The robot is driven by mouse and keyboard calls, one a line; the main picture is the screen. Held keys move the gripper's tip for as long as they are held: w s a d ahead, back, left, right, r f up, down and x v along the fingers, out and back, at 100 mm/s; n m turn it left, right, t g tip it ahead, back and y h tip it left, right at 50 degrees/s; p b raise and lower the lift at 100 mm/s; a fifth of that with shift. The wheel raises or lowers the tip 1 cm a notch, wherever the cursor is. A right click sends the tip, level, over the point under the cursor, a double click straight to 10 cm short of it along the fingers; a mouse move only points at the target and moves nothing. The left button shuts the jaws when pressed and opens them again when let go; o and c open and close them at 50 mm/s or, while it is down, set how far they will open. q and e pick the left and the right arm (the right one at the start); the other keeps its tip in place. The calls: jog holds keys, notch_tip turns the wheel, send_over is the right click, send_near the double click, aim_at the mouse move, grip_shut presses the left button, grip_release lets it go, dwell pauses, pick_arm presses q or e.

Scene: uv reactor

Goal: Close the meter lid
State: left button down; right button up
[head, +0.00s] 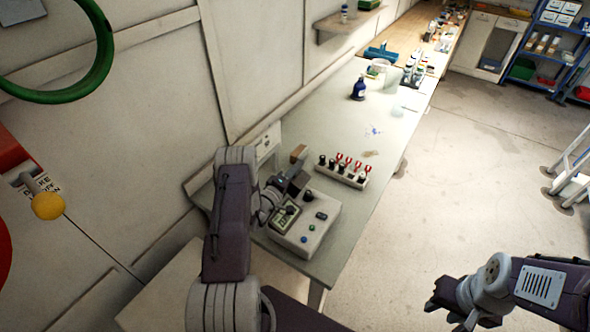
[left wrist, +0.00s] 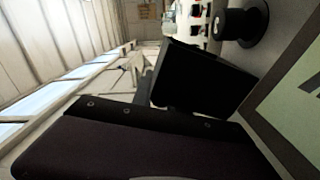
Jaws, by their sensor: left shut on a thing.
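The meter (head: 317,228) is a pale box on the bench with a small display (head: 285,219), black knobs and coloured buttons. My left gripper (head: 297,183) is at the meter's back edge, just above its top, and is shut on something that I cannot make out. I cannot clearly pick out the lid, as my arm covers part of the meter. In the left wrist view, a dark gripper finger (left wrist: 205,80) is close to a black knob (left wrist: 240,22) and a grey-green panel (left wrist: 292,100). My right gripper (head: 442,296) hangs over the floor, away from the bench, and I see nothing in it.
A small brown-topped block (head: 299,152) stands just behind the meter. A strip with black and red connectors (head: 342,172) lies to its right. The wall is close on the left; the floor at right is open.

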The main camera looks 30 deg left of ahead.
pick_arm(q)
jog(key=c, duration=1.3)
grip_release()
jog(key=shift+d, duration=0.1)
jog(key=shift+c, duration=0.2)
jog(key=s+b, duration=0.3)
jog(key=s, duration=0.6)
jog(key=shift+a, duration=0.4)
